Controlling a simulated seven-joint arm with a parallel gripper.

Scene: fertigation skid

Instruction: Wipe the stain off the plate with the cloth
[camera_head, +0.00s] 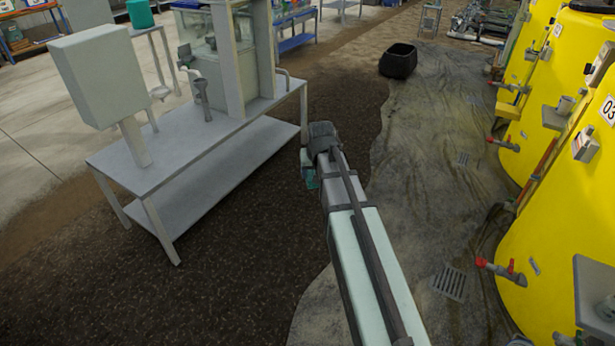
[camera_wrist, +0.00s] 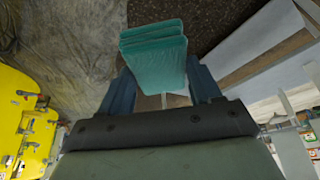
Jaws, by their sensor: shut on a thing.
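My gripper (camera_head: 307,168) is beside the right end of the grey metal table, over the dark ground. In the wrist view its two dark blue fingers (camera_wrist: 160,88) are shut on a folded teal cloth (camera_wrist: 153,52). The cloth's layered folds stick out past the fingertips. In the head view only a small teal bit of it shows, partly hidden by my arm. I cannot make out the stain or clearly pick out the plate in either view.
The grey table (camera_head: 180,150) carries a grey box on a post (camera_head: 103,75), a funnel-like fitting (camera_head: 201,98) and a clear tank (camera_head: 213,45). Yellow tanks (camera_head: 545,225) with red-handled taps stand at right. A black tub (camera_head: 398,60) sits on the open ground beyond.

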